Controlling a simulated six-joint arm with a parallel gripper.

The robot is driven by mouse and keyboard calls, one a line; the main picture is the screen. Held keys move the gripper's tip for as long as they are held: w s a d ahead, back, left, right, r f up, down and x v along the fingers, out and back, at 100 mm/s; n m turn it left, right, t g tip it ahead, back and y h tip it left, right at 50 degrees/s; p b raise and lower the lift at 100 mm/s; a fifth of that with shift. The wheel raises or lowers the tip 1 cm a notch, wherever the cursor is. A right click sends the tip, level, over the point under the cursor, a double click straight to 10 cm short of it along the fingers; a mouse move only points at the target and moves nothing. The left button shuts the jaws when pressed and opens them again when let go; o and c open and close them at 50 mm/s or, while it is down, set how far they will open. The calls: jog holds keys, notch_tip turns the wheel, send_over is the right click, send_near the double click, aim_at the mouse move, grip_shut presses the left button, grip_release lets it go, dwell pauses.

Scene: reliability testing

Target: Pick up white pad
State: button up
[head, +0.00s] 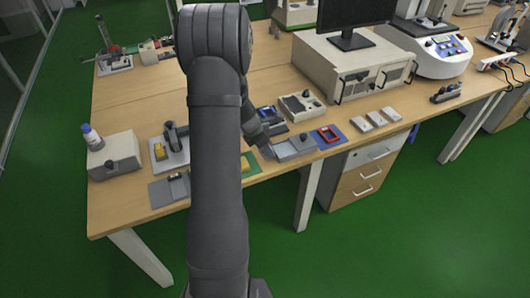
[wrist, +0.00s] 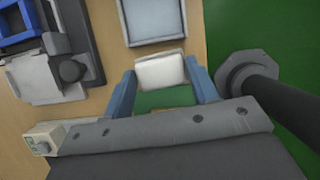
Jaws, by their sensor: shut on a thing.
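The white pad (wrist: 160,72) is a small pale block in the wrist view. It sits between the two blue fingertips of my gripper (wrist: 160,76), which is shut on it. A green mat (wrist: 162,100) shows behind the pad, between the fingers. In the head view my arm covers most of the gripper and I cannot make out the pad. The green mat (head: 252,161) there shows partly beside the arm, near the table's front edge.
A pale grey tray (wrist: 152,38) lies just beyond the pad; it also shows in the head view (head: 292,150). A grey fixture with a dark knob (wrist: 70,70) stands to the left. A blue mat with a red frame (head: 328,134) lies right of the tray. Green floor lies past the table edge.

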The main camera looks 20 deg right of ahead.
jog(key=s+d+r, duration=0.5)
jog(key=s+r, duration=0.2)
jog(key=s, duration=0.3)
jog(key=shift+s+d, duration=0.2)
jog(key=shift+d, duration=0.1)
jog(key=o, duration=0.4)
jog(key=c, duration=0.3)
jog(key=shift+w+d+f+m+g+y, duration=0.45)
jog(key=shift+w+m+g+y, duration=0.35)
jog(key=shift+w+m, duration=1.7)
jog(key=shift+w+d+f+m+g+y, duration=0.45)
jog(key=shift+w+m+g+y, duration=0.6)
jog(key=shift+m, duration=2.7)
jog(key=shift+w+d+f+m+g+y, duration=0.4)
jog(key=shift+w+m+g, duration=0.25)
jog(key=shift+w+m, duration=1.95)
jog(key=shift+c, duration=0.2)
